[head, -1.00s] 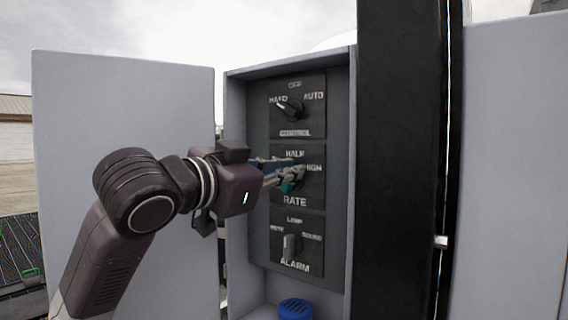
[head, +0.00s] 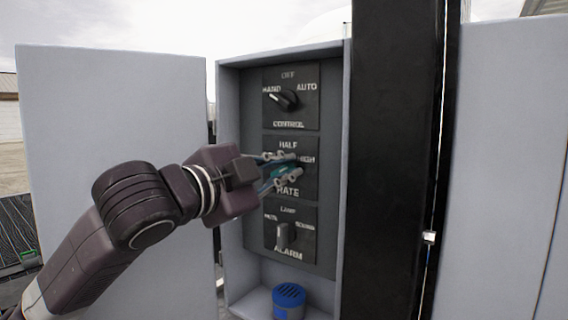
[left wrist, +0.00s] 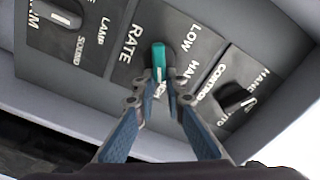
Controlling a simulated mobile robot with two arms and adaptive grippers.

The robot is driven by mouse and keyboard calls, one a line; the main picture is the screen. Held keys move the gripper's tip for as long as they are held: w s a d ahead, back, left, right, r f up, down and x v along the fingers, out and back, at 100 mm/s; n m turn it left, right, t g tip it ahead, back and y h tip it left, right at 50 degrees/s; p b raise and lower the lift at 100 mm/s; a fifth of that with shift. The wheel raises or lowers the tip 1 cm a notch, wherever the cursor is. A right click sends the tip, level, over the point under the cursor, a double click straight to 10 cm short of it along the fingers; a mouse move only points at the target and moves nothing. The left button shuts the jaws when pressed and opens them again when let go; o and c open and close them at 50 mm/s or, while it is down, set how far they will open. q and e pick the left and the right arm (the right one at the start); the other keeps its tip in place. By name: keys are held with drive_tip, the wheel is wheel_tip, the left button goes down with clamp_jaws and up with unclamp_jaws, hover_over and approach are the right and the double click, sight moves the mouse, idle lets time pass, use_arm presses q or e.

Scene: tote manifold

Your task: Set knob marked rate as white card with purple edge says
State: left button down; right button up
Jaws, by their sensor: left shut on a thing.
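The rate knob (left wrist: 158,58) is teal and sits on the dark RATE plate (left wrist: 122,77), with LOW, HALF and HIGH around it. My left gripper (left wrist: 160,80) is shut on this knob, with one fingertip on each side. In the left wrist view the knob's white line lies toward the HIGH label, which the fingers partly cover. In the head view the left gripper (head: 291,167) reaches the RATE plate (head: 305,183) from the left and hides the knob. The white card with a purple edge is not in view. My right gripper is not in view.
The control knob (head: 284,98) above points toward HAND. The alarm knob (head: 283,235) below points up toward LAMP. A blue cylinder (head: 289,295) stands on the grey box's floor. The open door (head: 110,110) is at left; a black post (head: 395,150) is at right.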

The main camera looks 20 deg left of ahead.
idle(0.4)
use_arm(q)
drive_tip(key=c, duration=2)
unclamp_jaws()
drive_tip(key=shift+w, duration=0.1)
drive_tip(key=v, duration=1.2)
